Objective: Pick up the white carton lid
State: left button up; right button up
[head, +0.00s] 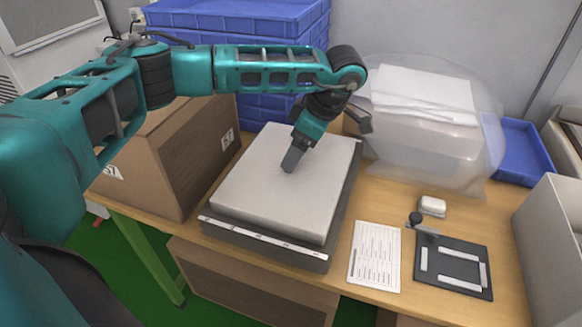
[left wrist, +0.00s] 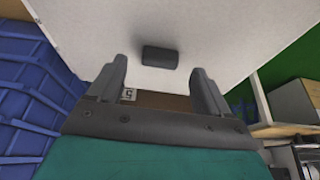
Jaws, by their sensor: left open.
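The white carton lid (head: 265,195) is a broad, flat white slab lying on a dark grey base on the table. My left gripper (head: 326,146) is over its far right part, with its fingers spread and nothing between them. In the left wrist view the white surface (left wrist: 90,30) fills the top, with a small dark block (left wrist: 160,57) on it. That block shows just beyond and between the open fingertips of my left gripper (left wrist: 159,68). I cannot tell whether the fingers touch the surface. My right gripper is not in view.
A brown cardboard box (head: 165,160) stands left of the lid, with stacked blue crates (head: 250,18) behind. A bag-wrapped white stack (head: 425,130) is at the back right. A paper sheet (head: 375,257) and a dark plate (head: 455,265) lie at the front right.

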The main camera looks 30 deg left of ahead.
pick_arm(q)
jog(key=shift+x, duration=1.35)
jog(key=c, duration=1.2)
